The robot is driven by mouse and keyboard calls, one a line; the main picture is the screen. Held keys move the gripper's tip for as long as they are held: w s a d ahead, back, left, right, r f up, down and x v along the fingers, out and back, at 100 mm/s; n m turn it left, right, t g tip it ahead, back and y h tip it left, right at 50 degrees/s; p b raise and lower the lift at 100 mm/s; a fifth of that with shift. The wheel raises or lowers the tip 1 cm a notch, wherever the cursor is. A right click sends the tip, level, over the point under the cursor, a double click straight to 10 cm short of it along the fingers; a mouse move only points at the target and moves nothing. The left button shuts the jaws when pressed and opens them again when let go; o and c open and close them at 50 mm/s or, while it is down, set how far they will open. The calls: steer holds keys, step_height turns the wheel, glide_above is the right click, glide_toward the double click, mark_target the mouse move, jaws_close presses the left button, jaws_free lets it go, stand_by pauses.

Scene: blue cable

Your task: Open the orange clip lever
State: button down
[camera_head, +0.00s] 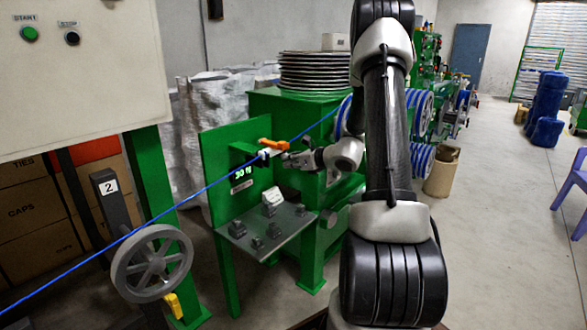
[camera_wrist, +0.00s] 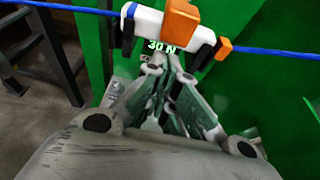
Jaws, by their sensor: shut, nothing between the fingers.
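The orange clip lever (camera_head: 273,144) shows in the head view on top of a small white clip body (camera_head: 270,153) at the green panel. In the wrist view the orange lever (camera_wrist: 181,20) stands on the white body (camera_wrist: 145,24), near the top centre. The blue cable (camera_head: 205,188) runs up from lower left through the clip; it also shows in the wrist view (camera_wrist: 265,51). My gripper (camera_wrist: 165,62) is shut and empty, its fingertips just below the white body. Whether they touch it I cannot tell. In the head view my gripper (camera_head: 287,159) is beside the clip.
A green panel (camera_head: 222,160) with a 30 N readout backs the clip. A grey shelf (camera_head: 268,235) with small dark blocks juts out below. A grey pulley wheel (camera_head: 150,263) and a control box (camera_head: 75,70) are at the left. Open floor (camera_head: 490,210) lies at the right.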

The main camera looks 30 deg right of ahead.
steer(key=shift+r, duration=0.55)
steer(key=shift+r, duration=0.15)
